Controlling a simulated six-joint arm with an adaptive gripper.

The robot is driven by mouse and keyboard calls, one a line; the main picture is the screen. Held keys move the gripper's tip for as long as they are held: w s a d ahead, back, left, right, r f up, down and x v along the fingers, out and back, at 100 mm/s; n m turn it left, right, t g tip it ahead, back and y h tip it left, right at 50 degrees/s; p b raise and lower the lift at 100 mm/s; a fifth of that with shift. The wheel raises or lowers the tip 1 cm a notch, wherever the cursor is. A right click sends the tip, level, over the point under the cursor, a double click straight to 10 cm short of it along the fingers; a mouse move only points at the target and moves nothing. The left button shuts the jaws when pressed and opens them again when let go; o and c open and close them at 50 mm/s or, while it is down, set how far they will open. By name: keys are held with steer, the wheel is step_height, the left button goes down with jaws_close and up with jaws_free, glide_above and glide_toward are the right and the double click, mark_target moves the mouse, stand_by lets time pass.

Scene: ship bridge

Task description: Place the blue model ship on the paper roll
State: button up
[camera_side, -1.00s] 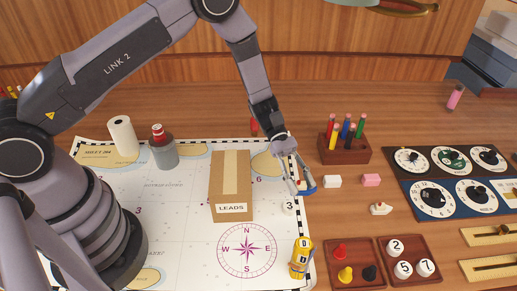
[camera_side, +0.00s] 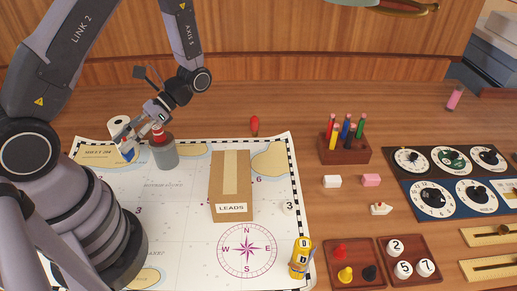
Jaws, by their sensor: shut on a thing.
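The blue model ship (camera_side: 129,154) is in my gripper (camera_side: 124,147) at the left of the side view, with part of its blue hull showing. My gripper is shut on it. The white paper roll (camera_side: 119,120) stands upright on the chart at the upper left. Its top end shows, but my gripper and the ship cover most of its side. The ship appears in front of the roll in the picture; I cannot tell whether they touch.
The cardboard LEADS box (camera_side: 231,187) lies mid-chart.

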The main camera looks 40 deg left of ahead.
steer(key=s+a+r+m+t+y, duration=0.1)
steer(key=a+r+m+t+y, duration=0.1)
steer(key=a+m+y, duration=0.35)
steer(key=s+a+r+m+t+y, duration=0.1)
steer(key=a+r+m+t+y, duration=0.15)
steer(key=a, duration=0.55)
glide_above(121, 120)
steer(key=shift+y, duration=0.4)
steer(key=f, duration=0.8)
steer(key=shift+s+d+f, duration=0.25)
steer(key=shift+d, duration=0.1)
steer(key=shift+w+a+f, duration=0.1)
steer(key=shift+a+f, duration=0.05)
steer(key=shift+f, duration=0.15)
steer(key=shift+w+a+f, duration=0.15)
steer(key=shift+f, duration=1.55)
steer(key=shift+f, duration=0.1)
steer(key=o, duration=0.9)
